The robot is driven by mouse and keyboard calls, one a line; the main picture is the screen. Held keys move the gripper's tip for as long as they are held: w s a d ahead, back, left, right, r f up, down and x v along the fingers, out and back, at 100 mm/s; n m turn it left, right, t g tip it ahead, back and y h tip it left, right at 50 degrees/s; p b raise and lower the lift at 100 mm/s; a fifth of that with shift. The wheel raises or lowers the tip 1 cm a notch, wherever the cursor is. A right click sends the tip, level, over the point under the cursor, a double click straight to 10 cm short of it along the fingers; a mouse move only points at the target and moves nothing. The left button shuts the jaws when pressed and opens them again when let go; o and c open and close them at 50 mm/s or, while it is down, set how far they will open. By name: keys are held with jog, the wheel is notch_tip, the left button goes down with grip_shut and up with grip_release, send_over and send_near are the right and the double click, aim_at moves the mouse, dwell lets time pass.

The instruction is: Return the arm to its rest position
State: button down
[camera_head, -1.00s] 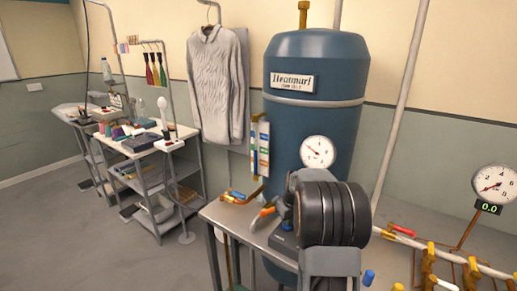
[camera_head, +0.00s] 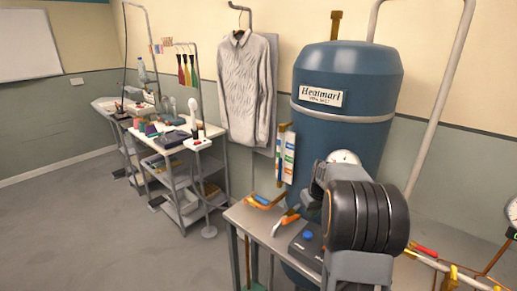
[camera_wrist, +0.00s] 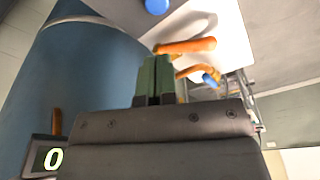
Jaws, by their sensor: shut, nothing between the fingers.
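My arm's dark ribbed part (camera_head: 365,215) stands at the right of the head view, in front of the blue tank and the small bench. My gripper (camera_wrist: 154,62) shows in the wrist view as two greenish fingers side by side, shut with nothing between them. The fingers point toward a pale surface with orange-handled tools, and a gap to these cannot be judged. In the head view, the fingertips cannot be made out behind the arm.
The blue tank (camera_head: 345,75) with a partly hidden gauge stands close behind my arm. The small bench (camera_head: 240,215) holds orange-handled tools (camera_head: 286,222). A cluttered shelf cart (camera_head: 170,150) stands left. Floor at front left is clear.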

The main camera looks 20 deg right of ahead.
jog(key=s+a+r+t, duration=0.1)
jog(key=s+a+r, duration=0.2)
jog(key=s+a, duration=0.5)
jog(key=s+a+r+t, duration=0.1)
jog(key=s+a+r, duration=0.2)
jog(key=s+a, duration=0.6)
jog(key=a, duration=0.6)
jog(key=shift+s+r, duration=0.2)
jog(key=shift+s, duration=0.05)
jog(key=c, duration=1.8)
grip_release()
jog(key=shift+a, duration=0.1)
